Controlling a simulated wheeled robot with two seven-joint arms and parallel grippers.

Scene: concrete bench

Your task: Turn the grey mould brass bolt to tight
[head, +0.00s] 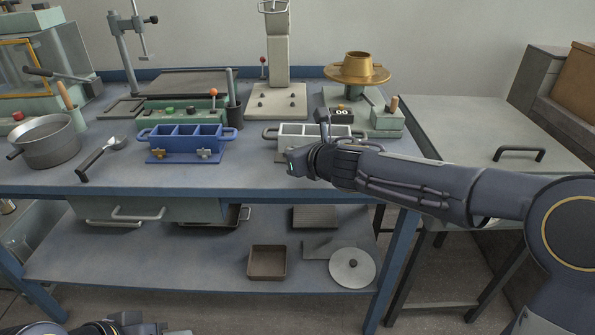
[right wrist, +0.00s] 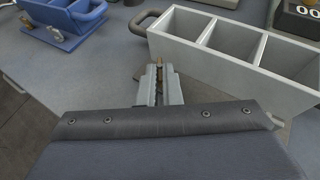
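The grey mould (head: 318,131) is an open box with compartments and stands on the bench, partly hidden by my right arm. It also shows in the right wrist view (right wrist: 232,68), at the upper right. My right gripper (head: 292,163) is at the mould's front left. In the right wrist view its two fingers (right wrist: 158,88) are close together, with the brass bolt (right wrist: 158,66) narrowly visible between their tips; they look shut on it. The bolt is hidden in the head view. Part of my left arm shows at the bottom left edge; its fingers are too cut off to read.
A pot (head: 48,143) and a ladle (head: 100,158) lie further left. A gold dish (head: 357,69) on a stand and a counter box (head: 342,114) are behind. The front bench strip is clear.

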